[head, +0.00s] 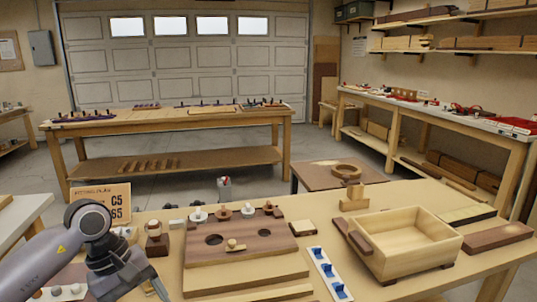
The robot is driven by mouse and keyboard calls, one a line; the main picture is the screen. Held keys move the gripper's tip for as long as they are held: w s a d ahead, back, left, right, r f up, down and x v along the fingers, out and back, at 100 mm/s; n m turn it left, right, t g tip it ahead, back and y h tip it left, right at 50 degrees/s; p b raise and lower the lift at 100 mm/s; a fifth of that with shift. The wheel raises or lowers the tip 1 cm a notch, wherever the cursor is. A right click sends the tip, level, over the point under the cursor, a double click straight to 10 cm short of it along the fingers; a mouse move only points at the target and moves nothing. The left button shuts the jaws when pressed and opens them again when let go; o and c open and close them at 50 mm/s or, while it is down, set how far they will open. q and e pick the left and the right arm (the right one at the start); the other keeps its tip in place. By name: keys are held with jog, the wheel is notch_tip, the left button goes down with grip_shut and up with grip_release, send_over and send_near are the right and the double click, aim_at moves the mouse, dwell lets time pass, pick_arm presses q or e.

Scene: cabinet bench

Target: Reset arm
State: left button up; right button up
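My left arm enters from the lower left. Its wrist bends down over the front left of the wooden bench (455,285), where the dark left gripper (150,287) is at the bottom of the picture. Its fingers are too small and partly hidden, so I cannot tell whether they are open or holding anything. My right arm and gripper are out of view.
A brown board with holes and pegs (272,236) lies mid-bench. Right of it are a white strip with blue clips (322,262) and an open wooden box (440,242). A cardboard sign (90,197) and a small wooden stand (156,243) are near my arm.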

pick_arm(q)
jog(key=s+d+r+n+t+h+p, duration=0.1)
jog(key=s+d+r+n+t+h, duration=0.15)
jog(key=d+n+h, duration=0.65)
jog(key=s+d+r+n+t+h+p, duration=0.1)
jog(key=s+d+r+n+t+h, duration=0.15)
jog(key=d+n+h, duration=0.7)
jog(key=w+a+f+n+t+y, duration=0.1)
jog(key=a+f+n+t+y, duration=0.4)
jog(key=n, duration=0.8)
jog(key=w+a+f+n+t+y, duration=0.1)
jog(key=a+f+n+t+y, duration=0.2)
jog(key=a+n+t+y, duration=0.75)
jog(key=s+f+n+g+y+p, duration=0.1)
jog(key=s+f+n+g+y, duration=0.3)
jog(key=s+f+n+g, duration=0.5)
jog(key=s+f+n, duration=0.4)
jog(key=f+n, duration=0.3)
jog(key=n, duration=0.3)
jog(key=shift+s+a+f+n, duration=0.2)
jog(key=shift+a+f+n, duration=0.1)
jog(key=shift+a, duration=0.1)
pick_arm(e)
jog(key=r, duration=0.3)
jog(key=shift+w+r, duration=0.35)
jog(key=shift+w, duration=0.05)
